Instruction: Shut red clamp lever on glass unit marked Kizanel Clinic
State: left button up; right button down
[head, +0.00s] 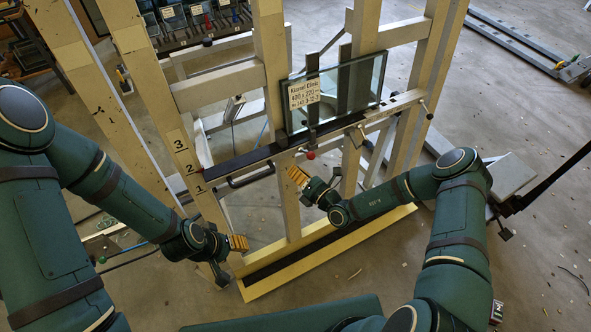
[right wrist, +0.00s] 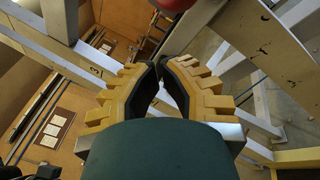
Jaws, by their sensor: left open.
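The glass unit (head: 366,82) stands on the frame's dark ledge. Its label (head: 304,93) reads Kizanel Clinic. A dark upright clamp bar crosses the pane beside the label. The red lever knob (head: 310,155) sticks out below the ledge under the label; a dark red part of it shows at the top edge of the right wrist view (right wrist: 172,4). My right gripper (head: 295,173) is just below and left of the knob, apart from it. Its fingertips (right wrist: 159,64) are close together with nothing between them. My left gripper (head: 240,243) is open and empty, low near the frame's left post.
The frame's posts (head: 270,60) and ledge (head: 240,163) surround the work area. A dark handle (head: 250,177) sits left of the knob. A yellow-edged base (head: 330,245) lies below.

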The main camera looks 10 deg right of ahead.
pick_arm(q)
jog(key=shift+s+a+r, duration=0.1)
jog(key=shift+a+r, duration=0.05)
pick_arm(e)
jog(key=s+d+r, duration=0.3)
jog(key=s+d, duration=0.2)
jog(key=s, duration=0.3)
jog(key=shift+r, duration=0.1)
